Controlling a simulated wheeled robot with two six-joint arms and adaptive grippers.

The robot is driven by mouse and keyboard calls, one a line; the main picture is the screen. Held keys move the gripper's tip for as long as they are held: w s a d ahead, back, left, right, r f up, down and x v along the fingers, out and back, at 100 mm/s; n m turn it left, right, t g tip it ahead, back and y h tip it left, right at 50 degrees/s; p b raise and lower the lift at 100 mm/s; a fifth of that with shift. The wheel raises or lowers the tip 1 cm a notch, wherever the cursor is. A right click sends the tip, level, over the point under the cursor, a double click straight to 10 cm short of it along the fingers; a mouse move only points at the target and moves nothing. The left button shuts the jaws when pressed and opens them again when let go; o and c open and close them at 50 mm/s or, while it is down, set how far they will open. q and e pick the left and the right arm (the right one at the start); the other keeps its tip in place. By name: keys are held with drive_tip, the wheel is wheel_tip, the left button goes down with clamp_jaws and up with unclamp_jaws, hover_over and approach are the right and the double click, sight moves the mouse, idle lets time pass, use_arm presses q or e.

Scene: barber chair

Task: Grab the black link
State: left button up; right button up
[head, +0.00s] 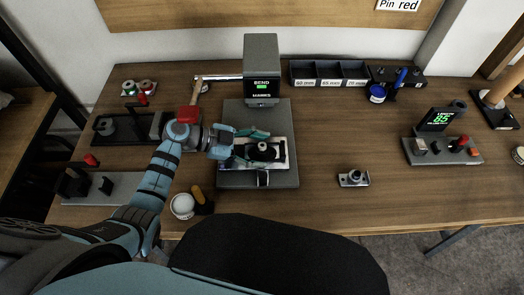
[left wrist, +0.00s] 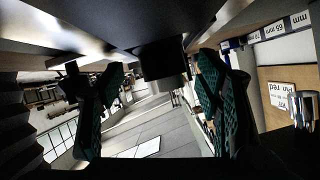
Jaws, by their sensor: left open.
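A black piece (head: 263,151) with a round upright knob, which looks like the black link, sits on the grey base of the bending press (head: 230,177). My left gripper (head: 246,147) reaches in from the left at this piece, its teal fingers open. In the left wrist view, a dark cylinder (left wrist: 163,62) shows between the spread fingers of my left gripper (left wrist: 160,92), with gaps at both sides. I cannot tell whether a finger touches it. The left hand hides part of the piece. My right gripper is out of view.
The press head (head: 262,70) stands just behind the piece. A red-headed hammer (head: 188,114) lies left, near my arm. A white ball-like item (head: 182,206) stands at the front. A small metal fixture (head: 354,178) sits right, with bare table around it. Bins (head: 330,75) stand behind.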

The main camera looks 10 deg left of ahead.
use_arm(q)
drive_tip(key=c, duration=1.4)
